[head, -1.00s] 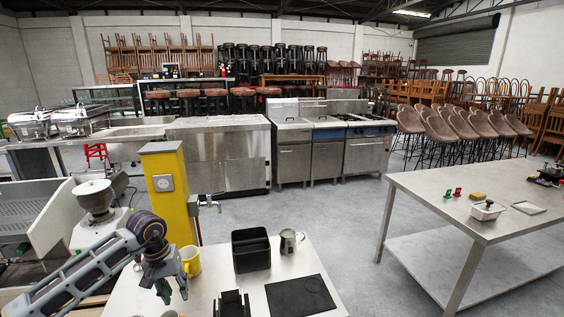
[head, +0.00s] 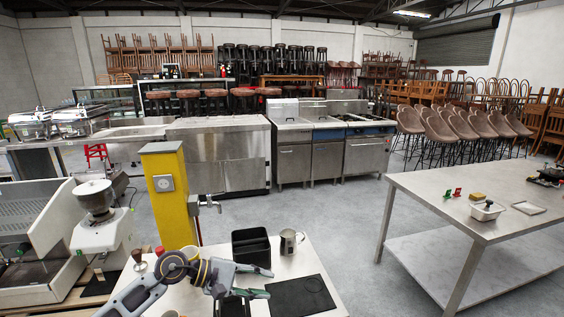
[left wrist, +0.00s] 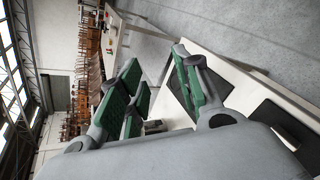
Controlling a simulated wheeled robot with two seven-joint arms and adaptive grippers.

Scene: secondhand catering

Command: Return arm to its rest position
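My left gripper (head: 260,282) hangs over the near white table (head: 215,297), its fingers pointing right, in front of the black bin (head: 251,248). In the left wrist view its green-padded fingers (left wrist: 157,62) are spread apart with nothing held between them. I cannot tell its exact height above the table. My right arm and gripper are not in view.
A metal pitcher (head: 291,242) stands right of the bin, and a black mat (head: 301,296) lies in front of it. A yellow post (head: 170,205) rises behind the table. Open floor separates it from the steel table (head: 465,205) at right.

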